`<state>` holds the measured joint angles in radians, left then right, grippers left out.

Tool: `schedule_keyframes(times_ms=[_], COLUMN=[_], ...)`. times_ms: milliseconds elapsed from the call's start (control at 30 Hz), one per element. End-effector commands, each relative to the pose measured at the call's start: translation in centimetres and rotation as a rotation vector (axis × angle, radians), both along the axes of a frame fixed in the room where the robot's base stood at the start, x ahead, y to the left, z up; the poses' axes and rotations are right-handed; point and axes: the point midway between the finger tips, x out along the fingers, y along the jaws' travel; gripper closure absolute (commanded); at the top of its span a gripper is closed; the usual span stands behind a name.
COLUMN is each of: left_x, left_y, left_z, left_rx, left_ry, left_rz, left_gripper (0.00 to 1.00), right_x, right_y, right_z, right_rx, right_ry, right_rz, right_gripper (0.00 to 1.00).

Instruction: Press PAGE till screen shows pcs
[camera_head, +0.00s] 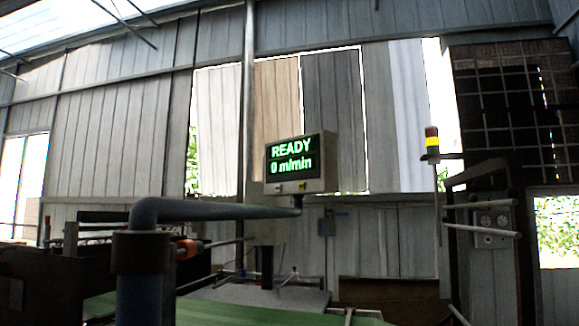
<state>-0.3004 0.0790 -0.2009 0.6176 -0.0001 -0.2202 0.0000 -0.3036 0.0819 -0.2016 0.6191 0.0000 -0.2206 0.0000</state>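The screen (291,157) is on a grey control box in the middle of the camera_head view. It shows green text reading "READY" and "0 m/min"; no "pcs" shows on it. Neither of my grippers is in view.
A thick grey-blue pipe (215,211) runs from an upright post at lower left to beneath the control box. A green surface (235,312) lies below. A red and yellow signal light (432,143) and a grey box with dials (492,224) stand at right.

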Motion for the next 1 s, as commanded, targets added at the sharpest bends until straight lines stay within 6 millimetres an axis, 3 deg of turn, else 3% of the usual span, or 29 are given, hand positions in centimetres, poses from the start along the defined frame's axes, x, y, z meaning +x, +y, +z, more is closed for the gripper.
schedule_keyframes(times_ms=[367,1000], left_x=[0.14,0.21], left_y=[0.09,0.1], left_z=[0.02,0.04], left_rx=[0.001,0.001], left_ry=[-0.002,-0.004], left_rz=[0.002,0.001], left_gripper=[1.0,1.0], right_x=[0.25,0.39], right_y=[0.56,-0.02], right_z=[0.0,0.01], right_rx=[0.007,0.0], right_ry=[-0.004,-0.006], right_rz=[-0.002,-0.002], right_gripper=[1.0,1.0])
